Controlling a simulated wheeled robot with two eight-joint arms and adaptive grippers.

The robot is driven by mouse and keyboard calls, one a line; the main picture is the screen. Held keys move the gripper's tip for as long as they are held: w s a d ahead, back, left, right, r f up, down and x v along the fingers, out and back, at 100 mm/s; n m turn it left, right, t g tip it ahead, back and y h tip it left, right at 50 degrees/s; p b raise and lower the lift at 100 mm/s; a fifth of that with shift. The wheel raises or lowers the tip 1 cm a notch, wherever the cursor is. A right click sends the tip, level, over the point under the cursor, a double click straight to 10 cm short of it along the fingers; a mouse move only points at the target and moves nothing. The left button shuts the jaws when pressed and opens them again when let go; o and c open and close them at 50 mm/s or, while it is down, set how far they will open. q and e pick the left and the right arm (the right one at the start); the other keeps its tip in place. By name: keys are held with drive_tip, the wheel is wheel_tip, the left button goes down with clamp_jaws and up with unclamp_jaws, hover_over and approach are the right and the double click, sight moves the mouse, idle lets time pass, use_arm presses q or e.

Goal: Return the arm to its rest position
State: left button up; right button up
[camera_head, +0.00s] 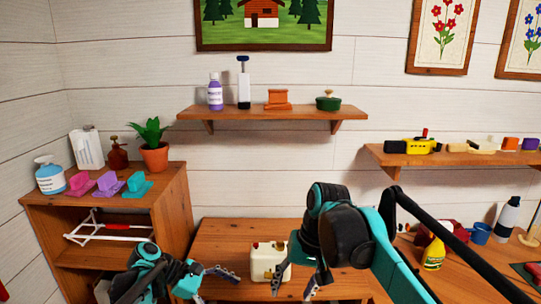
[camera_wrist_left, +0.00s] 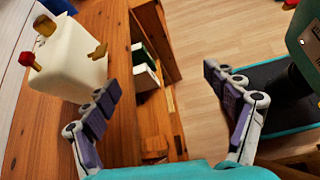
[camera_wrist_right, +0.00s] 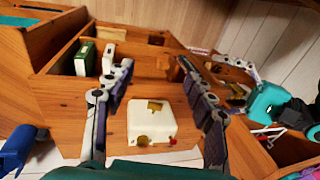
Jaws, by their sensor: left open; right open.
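My right gripper (camera_head: 295,282) is open in front of the wooden desk, at the right side of a cream box with a red and a brass knob (camera_head: 265,262). In the right wrist view the box (camera_wrist_right: 150,118) shows between my open fingers (camera_wrist_right: 158,98), which look apart from it. My left gripper (camera_head: 213,284) is low at the left of the box. In the left wrist view its fingers (camera_wrist_left: 165,90) are wide apart and empty, with the box (camera_wrist_left: 72,62) beside the left finger. I cannot tell whether that finger touches it.
The desk (camera_head: 220,235) bears the box. A bookcase (camera_head: 185,185) at left holds a potted plant (camera_head: 153,150), bottles and coloured holders. Wall shelves (camera_head: 225,112) hang above. A yellow bottle (camera_head: 434,254) and blue mug (camera_head: 480,233) stand at right, partly behind my right arm.

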use_arm(q)
drive_tip(key=s+a+f+m+t+y, duration=0.1)
drive_tip(key=s+a+m+t+y, duration=0.2)
drive_tip(key=s+m+y, duration=0.2)
drive_tip(key=s+a+f+m+t+y, duration=0.1)
drive_tip(key=s+a+m+t+y, duration=0.2)
drive_tip(key=s+m+y, duration=0.3)
drive_tip(key=s+a+m, duration=0.1)
drive_tip(key=s+m, duration=0.4)
drive_tip(key=s, duration=0.3)
drive_tip(key=shift+s+f+m+t, duration=0.15)
drive_tip(key=shift+f+m+t, duration=0.15)
drive_tip(key=shift+f+m, duration=0.1)
use_arm(e)
drive_tip(key=s+d+f+t+h, duration=0.2)
drive_tip(key=s+d+f+t, duration=0.4)
drive_tip(key=s+d+f, duration=0.6)
drive_tip(key=shift+s+d+f+t+h, duration=0.35)
drive_tip(key=shift+s+f, duration=0.25)
drive_tip(key=shift+f, duration=0.3)
